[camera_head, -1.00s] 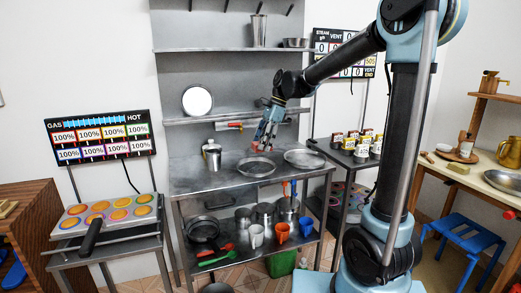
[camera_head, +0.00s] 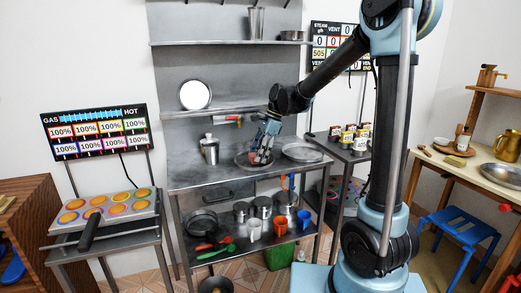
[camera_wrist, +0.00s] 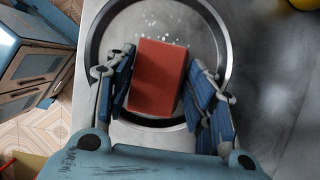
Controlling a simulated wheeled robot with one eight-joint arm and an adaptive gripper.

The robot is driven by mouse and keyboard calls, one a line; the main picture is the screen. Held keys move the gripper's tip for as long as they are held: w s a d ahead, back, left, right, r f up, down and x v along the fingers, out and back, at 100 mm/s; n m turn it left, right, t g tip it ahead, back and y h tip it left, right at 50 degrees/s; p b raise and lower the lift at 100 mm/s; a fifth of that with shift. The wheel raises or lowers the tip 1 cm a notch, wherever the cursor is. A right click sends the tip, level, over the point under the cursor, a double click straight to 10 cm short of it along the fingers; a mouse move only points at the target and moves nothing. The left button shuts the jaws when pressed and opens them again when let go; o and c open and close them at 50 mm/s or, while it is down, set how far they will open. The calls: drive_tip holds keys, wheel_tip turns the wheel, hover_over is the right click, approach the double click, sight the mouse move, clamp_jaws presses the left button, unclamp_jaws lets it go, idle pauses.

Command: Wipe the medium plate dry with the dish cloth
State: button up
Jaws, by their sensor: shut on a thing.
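A lidded metal pot (camera_head: 210,151) stands left of the plate on the counter (camera_head: 210,178). A bright round plate (camera_head: 195,95) leans on the shelf above. Cups, pots and pans fill the shelf below. A griddle stove (camera_head: 105,218) stands at left. The counter's front left is clear.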

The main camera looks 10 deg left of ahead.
sight(251, 155)
drive_tip(key=shift+s+a+r, duration=0.25)
drive_tip(key=shift+s+a, duration=0.15)
drive_tip(key=shift+a, duration=0.1)
drive_tip(key=shift+s+a+f, duration=0.1)
drive_tip(key=shift+a+f, duration=0.15)
drive_tip(key=shift+a, duration=0.05)
drive_tip(key=shift+s+a, duration=0.35)
drive_tip(key=shift+a, duration=0.3)
drive_tip(key=shift+s+f, duration=0.1)
drive_tip(key=shift+f, duration=0.05)
drive_tip(key=shift+w+d, duration=0.4)
drive_tip(key=shift+d, duration=0.15)
drive_tip(key=shift+w+d, duration=0.25)
drive_tip(key=shift+d, duration=0.3)
drive_tip(key=shift+w+d, duration=0.25)
drive_tip(key=shift+d, duration=0.25)
wheel_tip(251, 155, up, 2)
drive_tip(key=shift+s+a+r, duration=0.15)
drive_tip(key=shift+r, duration=2.9)
